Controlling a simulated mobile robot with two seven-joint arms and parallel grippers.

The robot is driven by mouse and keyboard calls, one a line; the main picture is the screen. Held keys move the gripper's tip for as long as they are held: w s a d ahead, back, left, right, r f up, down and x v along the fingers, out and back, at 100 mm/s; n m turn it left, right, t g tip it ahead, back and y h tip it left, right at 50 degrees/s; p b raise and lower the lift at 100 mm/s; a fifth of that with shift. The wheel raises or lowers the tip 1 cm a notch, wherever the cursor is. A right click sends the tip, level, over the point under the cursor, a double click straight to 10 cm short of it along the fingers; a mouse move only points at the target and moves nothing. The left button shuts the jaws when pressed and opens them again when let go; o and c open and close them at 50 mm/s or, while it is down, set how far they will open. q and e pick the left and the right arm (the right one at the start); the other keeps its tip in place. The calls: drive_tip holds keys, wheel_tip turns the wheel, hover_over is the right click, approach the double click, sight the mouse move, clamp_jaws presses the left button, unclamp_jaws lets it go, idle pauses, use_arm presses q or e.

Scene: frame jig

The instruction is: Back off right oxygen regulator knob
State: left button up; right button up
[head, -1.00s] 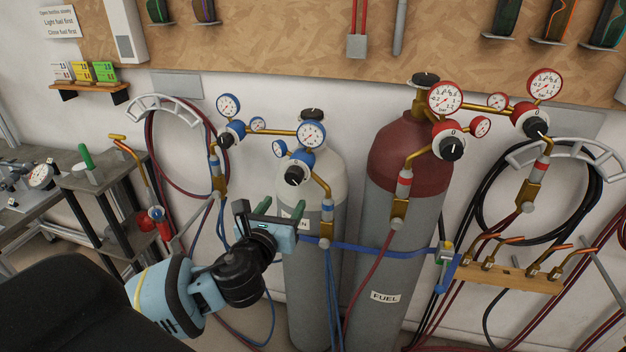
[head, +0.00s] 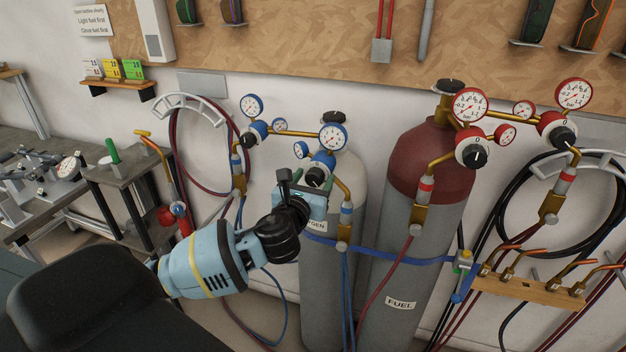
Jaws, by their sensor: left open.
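The right oxygen regulator (head: 322,158), blue with white-faced gauges, sits on the brass pipe beside the grey oxygen cylinder (head: 345,185). Its black knob (head: 316,176) faces me and shows just above my left gripper. My left gripper (head: 305,182) is open, its fingers pointing up at the knob. The knob's lower part is partly hidden by the gripper; I cannot tell whether the fingers touch it. The left oxygen regulator (head: 257,130) with its own black knob (head: 248,140) is up and to the left. My right gripper is not in view.
The dark red fuel cylinder (head: 430,165) with red regulators (head: 472,150) stands to the right. Hoses hang below the regulators. A blue strap (head: 400,258) crosses both cylinders. A small grey side table (head: 120,175) and a red-handled torch stand at left.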

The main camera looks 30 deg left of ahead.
use_arm(q)
drive_tip(key=shift+w, duration=0.2)
drive_tip(key=c, duration=1)
